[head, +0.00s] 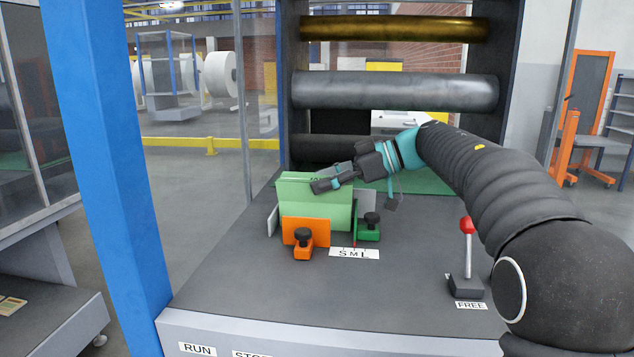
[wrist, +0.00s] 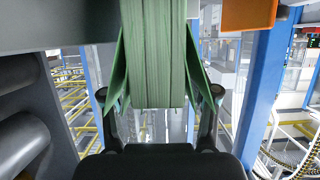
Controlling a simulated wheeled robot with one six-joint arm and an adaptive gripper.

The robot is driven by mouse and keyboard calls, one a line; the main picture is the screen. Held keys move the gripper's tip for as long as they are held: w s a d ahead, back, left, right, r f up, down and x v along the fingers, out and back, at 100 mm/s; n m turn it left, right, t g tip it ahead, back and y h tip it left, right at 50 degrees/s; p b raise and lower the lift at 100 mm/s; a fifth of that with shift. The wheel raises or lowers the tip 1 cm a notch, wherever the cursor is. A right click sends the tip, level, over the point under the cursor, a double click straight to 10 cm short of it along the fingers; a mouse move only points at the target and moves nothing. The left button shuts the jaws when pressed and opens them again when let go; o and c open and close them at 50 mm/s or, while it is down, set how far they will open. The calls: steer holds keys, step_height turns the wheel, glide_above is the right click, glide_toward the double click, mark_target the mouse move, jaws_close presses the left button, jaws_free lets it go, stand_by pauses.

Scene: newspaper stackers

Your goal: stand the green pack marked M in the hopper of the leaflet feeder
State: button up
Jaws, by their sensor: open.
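The green pack (head: 315,208) stands roughly upright in the hopper of the leaflet feeder, behind an orange guide (head: 291,229) and beside a green guide (head: 369,234). I cannot read an M on it. My gripper (head: 326,183) is at the top of the pack, reaching in from the right. In the wrist view the pack's layered sheets (wrist: 158,60) lie between the two fingers of my gripper (wrist: 160,94). The jaws are open, and the outer green sheets splay out towards each finger. I cannot tell whether the fingers touch them.
Rollers (head: 395,91) span behind. A blue post (head: 105,150) rises at left. The front deck is clear.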

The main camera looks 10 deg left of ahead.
steer(key=v, duration=1)
steer(key=shift+d, duration=0.2)
